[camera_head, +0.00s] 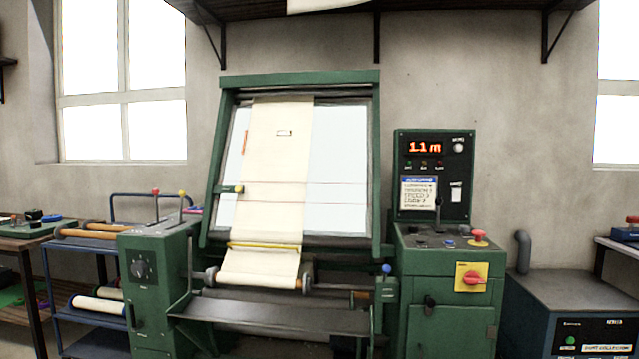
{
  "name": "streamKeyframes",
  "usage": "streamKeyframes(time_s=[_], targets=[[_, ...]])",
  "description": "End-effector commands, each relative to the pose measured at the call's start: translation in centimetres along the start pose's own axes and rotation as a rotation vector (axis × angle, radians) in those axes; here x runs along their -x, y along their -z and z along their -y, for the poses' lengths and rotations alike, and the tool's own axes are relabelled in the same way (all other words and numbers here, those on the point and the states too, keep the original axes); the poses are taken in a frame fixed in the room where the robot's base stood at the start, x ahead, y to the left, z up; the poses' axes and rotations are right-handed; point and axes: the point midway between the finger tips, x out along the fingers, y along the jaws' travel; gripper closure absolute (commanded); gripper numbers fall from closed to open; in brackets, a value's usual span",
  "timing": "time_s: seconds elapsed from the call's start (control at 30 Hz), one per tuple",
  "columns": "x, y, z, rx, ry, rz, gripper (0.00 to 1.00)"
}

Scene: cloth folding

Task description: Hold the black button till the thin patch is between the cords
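A cream cloth (275,160) hangs down over the pale sloping panel of a green-framed machine. A small dark-outlined rectangle (284,132) shows on its upper part; it may be the thin patch, but is too small to be sure. Two thin reddish cords cross the panel, the upper cord (335,184) and the lower cord (335,203). The rectangle lies above both. A small dark button (421,241) shows on the green control desk, left of a blue button (447,243); I cannot be sure it is the black one. My gripper is not in view.
A black box (433,165) above the desk displays 1.1 m in red. A red mushroom button (479,236) and a red-on-yellow switch (471,278) are on the desk's right. A yellow bar (264,246) crosses the cloth low down. A blue trolley (65,300) stands left.

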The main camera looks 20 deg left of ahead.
Motion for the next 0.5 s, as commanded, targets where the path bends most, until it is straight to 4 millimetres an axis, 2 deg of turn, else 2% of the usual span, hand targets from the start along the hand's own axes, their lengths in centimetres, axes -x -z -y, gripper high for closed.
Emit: streamKeyframes(time_s=[0.3, 0.5], targets=[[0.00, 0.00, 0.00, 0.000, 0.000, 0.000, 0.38], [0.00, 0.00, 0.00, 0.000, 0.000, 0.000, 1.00]])
